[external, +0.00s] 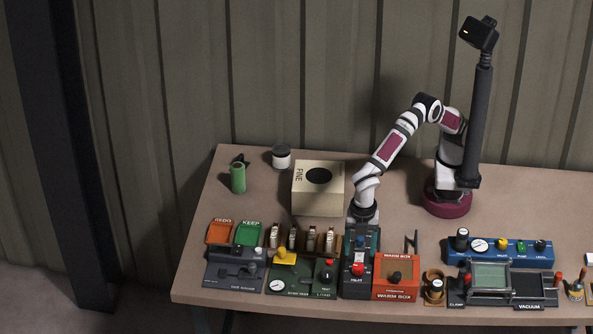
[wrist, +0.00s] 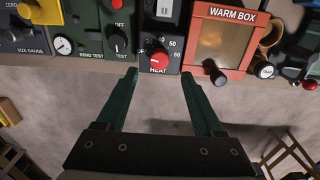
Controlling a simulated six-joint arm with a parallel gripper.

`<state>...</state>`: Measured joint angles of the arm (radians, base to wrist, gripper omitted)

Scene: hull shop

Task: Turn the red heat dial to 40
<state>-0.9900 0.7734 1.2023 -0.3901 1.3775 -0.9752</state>
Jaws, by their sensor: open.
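My gripper (wrist: 159,76) is open and empty. In the wrist view its two green fingers point toward the dial, one to each side and short of it in the picture. In the external view my gripper's end (external: 362,214) is above the rear of the heat box, and its fingers are hard to make out.
The orange warm box (external: 396,276) with a dark knob stands right of the heat panel. The bend test unit (wrist: 91,38) with a black knob stands left. A cream box (external: 318,190) stands behind. The table's front edge is close to the dial.

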